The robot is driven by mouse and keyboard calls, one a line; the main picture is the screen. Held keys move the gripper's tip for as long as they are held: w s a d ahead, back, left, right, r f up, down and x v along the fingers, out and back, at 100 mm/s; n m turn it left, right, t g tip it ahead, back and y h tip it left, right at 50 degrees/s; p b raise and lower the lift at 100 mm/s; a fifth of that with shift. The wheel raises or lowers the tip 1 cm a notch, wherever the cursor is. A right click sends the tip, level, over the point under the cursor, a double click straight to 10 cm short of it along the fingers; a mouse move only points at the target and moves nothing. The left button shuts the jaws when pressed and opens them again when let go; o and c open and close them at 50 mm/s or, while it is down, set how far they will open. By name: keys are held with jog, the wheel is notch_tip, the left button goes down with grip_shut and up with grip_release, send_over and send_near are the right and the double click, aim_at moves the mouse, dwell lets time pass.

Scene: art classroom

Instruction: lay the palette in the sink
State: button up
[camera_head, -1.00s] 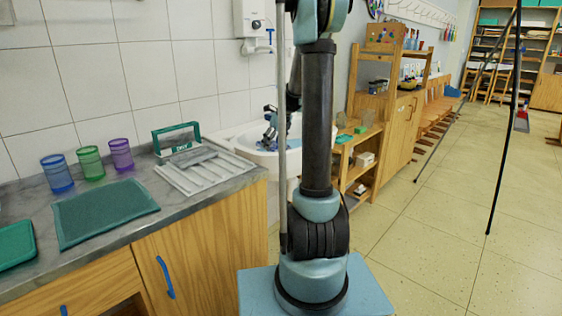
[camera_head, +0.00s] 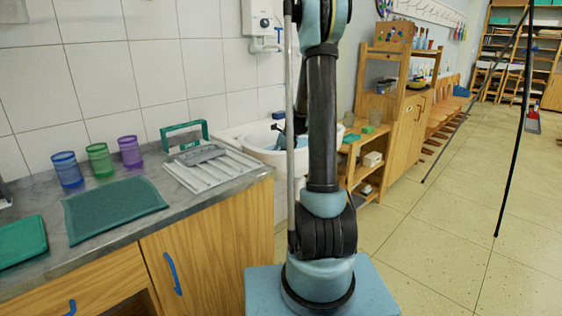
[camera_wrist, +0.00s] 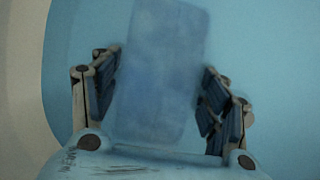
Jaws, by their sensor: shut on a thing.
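The palette (camera_wrist: 160,75) is a flat, blurred blue rectangle in the wrist view. It stands up between the two fingers of my gripper (camera_wrist: 160,68), which is shut on it. Behind it is a smooth light-blue surface with a cream edge at left. In the head view the white sink (camera_head: 232,134) is set past the right end of the counter, and its right part is hidden by my arm. Something light blue shows inside the basin beside my arm; I cannot tell whether it is the palette. My gripper is mostly hidden there, and contact with the basin is unclear.
A wooden shelf unit (camera_head: 375,150) stands right of the sink. Open floor (camera_head: 440,240) lies at right.

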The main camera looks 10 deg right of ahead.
jog(key=o, duration=1.1)
jog(key=shift+c, duration=0.2)
jog(key=shift+r, duration=0.1)
jog(key=v, duration=1.2)
